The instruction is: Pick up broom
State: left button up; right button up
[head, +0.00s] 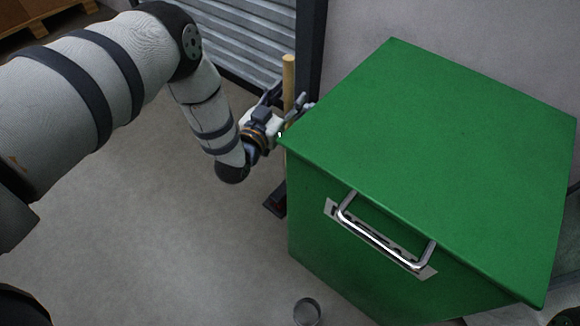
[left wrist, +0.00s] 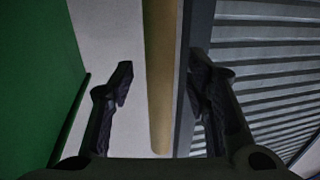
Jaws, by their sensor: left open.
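The broom (head: 289,78) stands upright near the wall, its light wooden handle showing above and behind my left gripper. A dark piece on the floor (head: 275,203) below it may be the broom's head; the green box hides part of it. My left gripper (head: 290,103) is at the handle's height, close to the box's corner. In the left wrist view the handle (left wrist: 160,70) runs between the two open fingers of my left gripper (left wrist: 160,88), apart from the left finger and nearer the right one. My right gripper is not in view.
A large green box (head: 440,130) with a metal handle (head: 385,235) stands just right of my left gripper. A grey corrugated shutter (head: 245,45) and dark post (head: 310,50) are behind. A small round object (head: 306,311) lies on the floor. The floor at left is clear.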

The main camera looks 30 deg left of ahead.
pick_arm(q)
jog(key=shift+w+r, duration=0.1)
jog(key=shift+w, duration=0.4)
grip_shut()
jog(key=shift+r, duration=0.1)
